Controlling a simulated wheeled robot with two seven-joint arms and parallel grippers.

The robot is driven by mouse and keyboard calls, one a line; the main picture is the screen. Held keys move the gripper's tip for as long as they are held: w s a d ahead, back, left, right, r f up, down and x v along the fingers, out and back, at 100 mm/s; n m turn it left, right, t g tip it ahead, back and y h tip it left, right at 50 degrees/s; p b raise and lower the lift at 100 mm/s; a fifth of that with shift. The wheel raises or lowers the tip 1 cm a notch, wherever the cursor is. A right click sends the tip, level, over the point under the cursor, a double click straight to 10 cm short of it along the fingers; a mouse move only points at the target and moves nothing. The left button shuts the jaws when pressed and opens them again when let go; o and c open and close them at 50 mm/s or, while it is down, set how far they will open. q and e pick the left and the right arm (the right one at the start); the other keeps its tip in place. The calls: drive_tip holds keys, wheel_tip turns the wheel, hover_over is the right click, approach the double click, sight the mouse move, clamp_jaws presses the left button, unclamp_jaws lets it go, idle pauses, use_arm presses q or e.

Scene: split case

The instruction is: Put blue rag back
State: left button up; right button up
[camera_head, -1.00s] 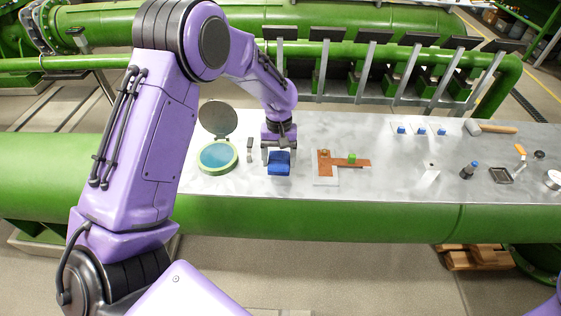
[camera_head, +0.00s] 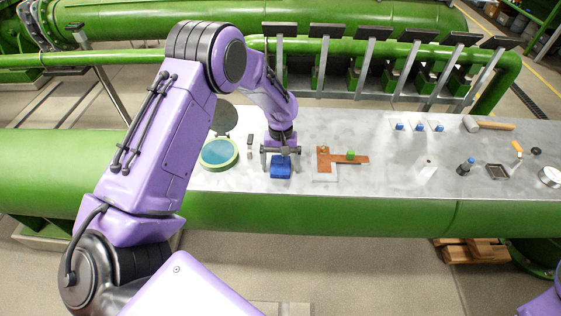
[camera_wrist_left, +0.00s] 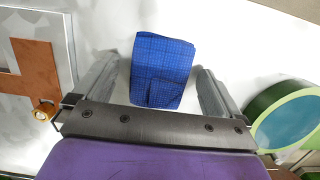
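The blue rag (camera_head: 280,169) is a folded, checked cloth on the grey metal table, near its front edge. My left gripper (camera_head: 281,164) is over the rag, pointing down, with its two fingers wide apart. In the left wrist view the rag (camera_wrist_left: 162,68) shows between the open fingers (camera_wrist_left: 156,85), with a gap on each side. It appears to lie on the tabletop, not gripped. My right gripper is out of view; only a purple bit of my right arm shows at the lower right corner.
A round green-rimmed container (camera_head: 219,153) with its dark lid raised stands left of the rag. Bottles, a hammer (camera_head: 488,125) and small tools lie farther right. The table's middle right is mostly clear.

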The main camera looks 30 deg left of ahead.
sight(281, 159)
use_arm(q)
drive_tip(key=shift+r, duration=0.1)
wheel_tip(281, 159, up, 12)
drive_tip(key=w+a+b, duration=0.1)
drive_tip(key=b, duration=0.1)
drive_tip(key=shift+w+b, duration=0.4)
